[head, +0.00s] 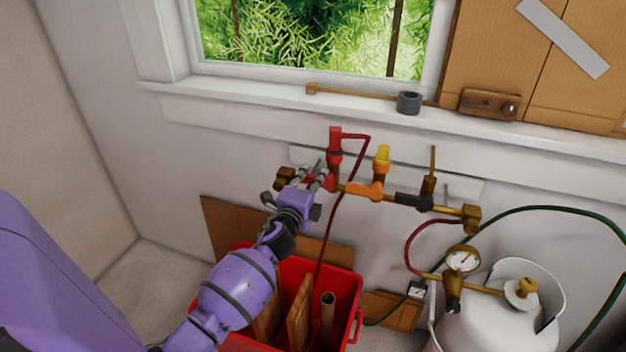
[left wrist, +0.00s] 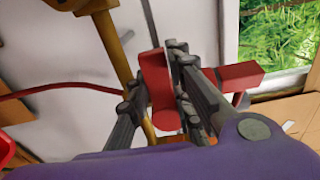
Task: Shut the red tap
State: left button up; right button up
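The red tap (head: 335,145) is the left one of a row on a brass pipe under the window; its red handle points up. My left gripper (head: 319,176) reaches its lower left side. In the left wrist view, a red part of the tap (left wrist: 159,85) lies between the two fingers of my left gripper (left wrist: 160,97), which are apart, one on each side. I cannot tell whether both fingers press on it. Another red block of the tap (left wrist: 235,82) shows beyond the right finger. My right gripper is not in view.
A red hose (head: 336,215) hangs near my arm. Below are a red crate (head: 345,318) and a white gas cylinder (head: 490,325).

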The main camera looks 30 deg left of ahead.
pick_arm(q)
jog(key=o, duration=0.4)
jog(key=shift+c, duration=0.2)
jog(key=shift+s, duration=0.25)
jog(key=v, duration=1.1)
jog(key=shift+s, duration=0.25)
